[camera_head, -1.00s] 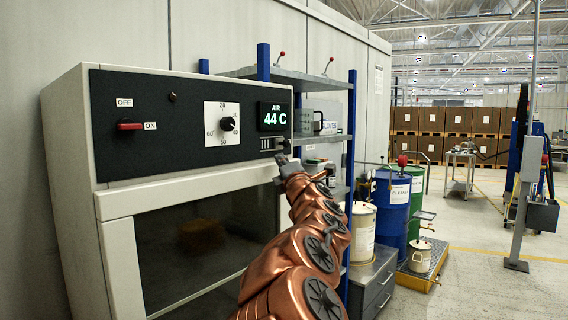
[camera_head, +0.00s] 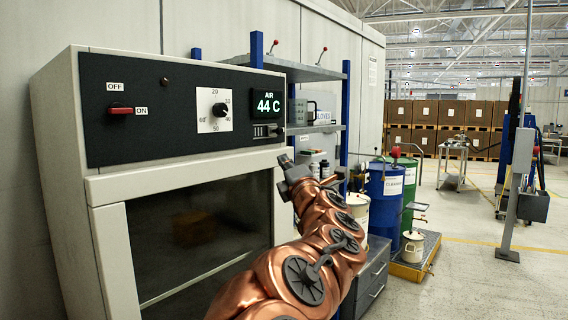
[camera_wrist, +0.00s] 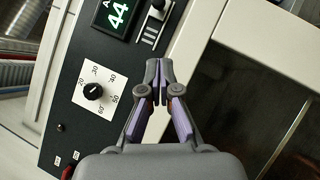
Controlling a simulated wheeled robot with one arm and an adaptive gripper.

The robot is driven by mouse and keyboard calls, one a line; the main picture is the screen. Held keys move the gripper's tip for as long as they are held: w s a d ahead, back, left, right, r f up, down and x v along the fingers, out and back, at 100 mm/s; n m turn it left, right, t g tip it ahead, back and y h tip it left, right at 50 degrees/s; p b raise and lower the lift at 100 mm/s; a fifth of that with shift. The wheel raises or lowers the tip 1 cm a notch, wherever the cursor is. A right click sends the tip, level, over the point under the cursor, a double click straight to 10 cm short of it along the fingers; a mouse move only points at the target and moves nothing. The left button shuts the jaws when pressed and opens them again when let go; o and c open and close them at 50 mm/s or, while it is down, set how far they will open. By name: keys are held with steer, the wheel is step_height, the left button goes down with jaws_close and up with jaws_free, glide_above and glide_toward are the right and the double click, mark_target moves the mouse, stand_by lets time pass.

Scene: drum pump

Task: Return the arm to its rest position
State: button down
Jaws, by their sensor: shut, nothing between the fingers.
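My copper arm reaches up from the bottom of the head view, in front of the oven's right side. My gripper (camera_head: 285,160) is at its end, just below and right of the oven's control panel (camera_head: 180,105). In the wrist view my gripper (camera_wrist: 158,68) is shut, its fingertips together with nothing between them. It appears in front of the oven's pale frame and the panel edge. The panel carries a red switch (camera_head: 121,110) by OFF and ON labels, a black dial (camera_head: 220,110) and a display (camera_head: 268,104) reading AIR 44 C.
A shelf rack (camera_head: 290,68) with blue posts stands right of the oven. Beyond are a blue drum (camera_head: 384,190), a small pot (camera_head: 412,246) on a yellow-edged platform, a grey drawer cabinet (camera_head: 372,278) and a grey post (camera_head: 515,190). Open floor lies at the right.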

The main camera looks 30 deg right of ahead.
stand_by(0.4)
steer(key=s+d+f+m+g+h+p, duration=0.3)
steer(key=s+d+f+m+g+h, duration=0.3)
steer(key=m, duration=0.6)
steer(key=s+a+f+m+g+y+p, duration=0.1)
steer(key=s+a+f+m+g+p, duration=0.1)
steer(key=s+f+m+g, duration=0.6)
steer(key=s+a+f+g+y+p, duration=0.1)
steer(key=s+a+f+g+y, duration=0.25)
steer(key=s+a+f, duration=0.85)
steer(key=s+a+f+g+y+p, duration=0.1)
steer(key=s+a+f+g+y, duration=0.1)
steer(key=s+a, duration=0.3)
steer(key=s+a+f+g+y+p, duration=0.1)
steer(key=s+a+f+g+y, duration=0.1)
steer(key=s, duration=0.9)
steer(key=a+f+g, duration=0.1)
steer(key=a+g, duration=0.1)
steer(key=a, duration=0.1)
steer(key=shift+f, duration=0.25)
